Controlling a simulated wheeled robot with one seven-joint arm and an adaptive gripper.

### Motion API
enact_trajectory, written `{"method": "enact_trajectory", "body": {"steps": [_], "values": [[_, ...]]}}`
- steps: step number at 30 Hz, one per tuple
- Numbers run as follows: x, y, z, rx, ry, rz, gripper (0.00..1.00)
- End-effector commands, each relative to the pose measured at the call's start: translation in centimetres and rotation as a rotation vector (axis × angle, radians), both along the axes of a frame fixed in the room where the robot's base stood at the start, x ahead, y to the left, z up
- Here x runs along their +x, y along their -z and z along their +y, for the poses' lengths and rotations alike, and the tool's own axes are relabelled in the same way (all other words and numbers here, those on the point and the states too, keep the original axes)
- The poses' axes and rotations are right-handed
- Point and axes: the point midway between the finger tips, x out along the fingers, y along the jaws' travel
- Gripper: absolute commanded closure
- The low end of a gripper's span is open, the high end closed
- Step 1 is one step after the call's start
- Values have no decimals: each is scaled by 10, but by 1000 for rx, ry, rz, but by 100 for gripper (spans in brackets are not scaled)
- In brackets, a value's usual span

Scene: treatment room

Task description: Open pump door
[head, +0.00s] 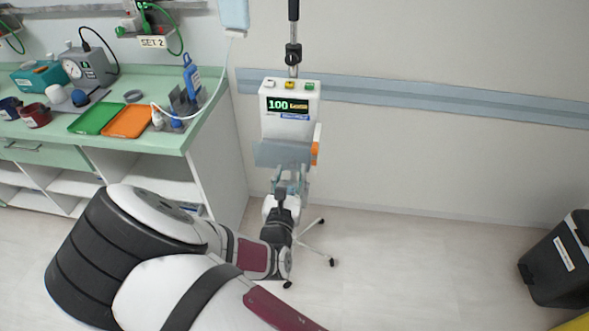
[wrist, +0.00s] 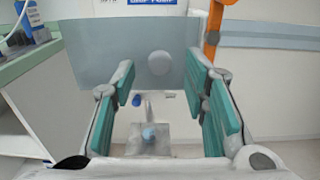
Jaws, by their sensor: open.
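The pump (head: 290,110) is a white box on a pole, with a lit display reading 100 and three coloured buttons on top. Its door (head: 283,154) is a grey-blue translucent panel across the lower front. In the wrist view the door (wrist: 100,55) spans the upper middle, with a round knob (wrist: 159,63) on it. Below it are a pale plate with a blue knob (wrist: 149,133) and a small dark blue part. My gripper (wrist: 162,85) is open, its teal-padded fingers on either side of the knob. It also shows just below the door in the head view (head: 290,178). Contact is unclear.
An orange part (head: 316,152) is at the pump's right side. A green counter (head: 150,145) with trays and bottles stands to the left. A wheeled stand base (head: 318,250) is below. A dark bin (head: 560,262) stands far right; the floor between is clear.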

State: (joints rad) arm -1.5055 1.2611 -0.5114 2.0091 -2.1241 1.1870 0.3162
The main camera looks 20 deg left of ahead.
Motion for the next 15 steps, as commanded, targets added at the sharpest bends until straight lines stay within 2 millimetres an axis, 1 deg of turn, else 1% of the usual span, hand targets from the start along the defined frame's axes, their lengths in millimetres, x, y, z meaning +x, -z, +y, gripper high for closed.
{"method": "enact_trajectory", "body": {"steps": [1, 6, 15], "values": [[9, 2, 2, 0, 0, -1, 59], [22, 1, 5, 0, 0, 0, 59], [25, -1, 6, 0, 0, -1, 59]]}}
